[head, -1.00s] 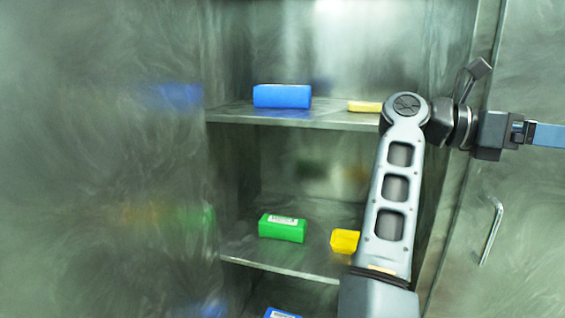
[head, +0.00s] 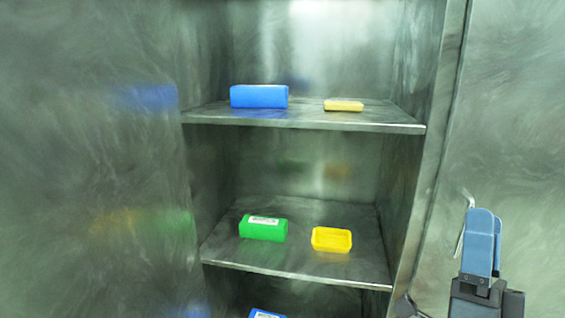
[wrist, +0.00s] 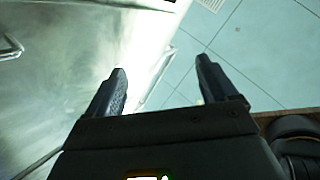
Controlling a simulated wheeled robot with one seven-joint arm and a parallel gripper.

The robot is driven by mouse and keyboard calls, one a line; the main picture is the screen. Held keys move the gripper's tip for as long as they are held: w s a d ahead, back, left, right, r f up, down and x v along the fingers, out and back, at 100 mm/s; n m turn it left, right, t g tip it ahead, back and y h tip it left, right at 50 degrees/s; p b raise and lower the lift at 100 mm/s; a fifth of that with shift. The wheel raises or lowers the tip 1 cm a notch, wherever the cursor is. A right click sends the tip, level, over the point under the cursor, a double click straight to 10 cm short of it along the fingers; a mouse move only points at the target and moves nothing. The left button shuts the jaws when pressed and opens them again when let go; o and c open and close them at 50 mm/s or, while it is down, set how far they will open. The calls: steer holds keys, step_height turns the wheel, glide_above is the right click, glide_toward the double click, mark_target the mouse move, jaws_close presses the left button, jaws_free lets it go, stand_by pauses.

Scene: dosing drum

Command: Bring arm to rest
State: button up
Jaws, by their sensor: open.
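My gripper (head: 482,240) shows at the lower right in the head view, in front of the cabinet's right door. Its blue fingers point up, and nothing is held. In the wrist view my gripper (wrist: 161,85) has its two dark fingers spread wide with nothing between them. Behind them are a pale tiled floor (wrist: 235,45) and a metal panel (wrist: 60,70). Most of my arm is out of the head view.
An open metal cabinet stands ahead. Its upper shelf (head: 300,117) bears a blue box (head: 259,96) and a flat yellow box (head: 343,106). A blue box (head: 266,314) shows below. The door handle (head: 461,236) is close to my gripper.

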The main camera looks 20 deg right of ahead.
steer(key=s+a+f+n+g+y, duration=0.4)
steer(key=s+a+f+n+y, duration=0.3)
steer(key=s+f+n+y, duration=0.2)
steer(key=s+a+f+n+g+y, duration=0.3)
steer(key=s+a+f+n+y, duration=0.5)
steer(key=s, duration=0.5)
step_height(320, 180, down, 2)
steer(key=n+y, duration=0.2)
steer(key=n, duration=0.1)
steer(key=shift+s+a+g, duration=0.2)
steer(key=shift+s+g, duration=0.05)
steer(key=shift+g, duration=0.15)
steer(key=shift+o, duration=0.5)
